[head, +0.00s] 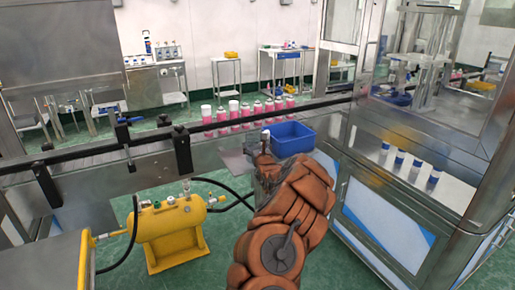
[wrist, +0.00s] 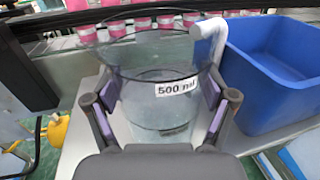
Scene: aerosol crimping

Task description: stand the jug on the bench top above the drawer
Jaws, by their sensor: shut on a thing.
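The jug (wrist: 160,95) is clear, with a "500 ml" label and a pale handle (wrist: 208,40) on its right side. It is upright between the purple-padded fingers of my gripper (wrist: 158,100), which is shut on it. In the head view my gripper (head: 268,168) is in front of the conveyor, left of the blue bin, and my arm hides most of the jug. A grey metal plate (wrist: 88,88) lies below the jug; I cannot tell whether the jug touches it. I cannot make out for sure which bench has the drawer; a far table (head: 283,53) has a blue part under its top.
A blue bin (head: 290,138) stands close to the right of the jug. Pink-and-white cans (head: 246,110) stand in a row on the conveyor behind. A yellow tank (head: 170,232) with black hoses is at left. A glass-walled machine (head: 430,150) is at right. Green floor lies beyond the conveyor.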

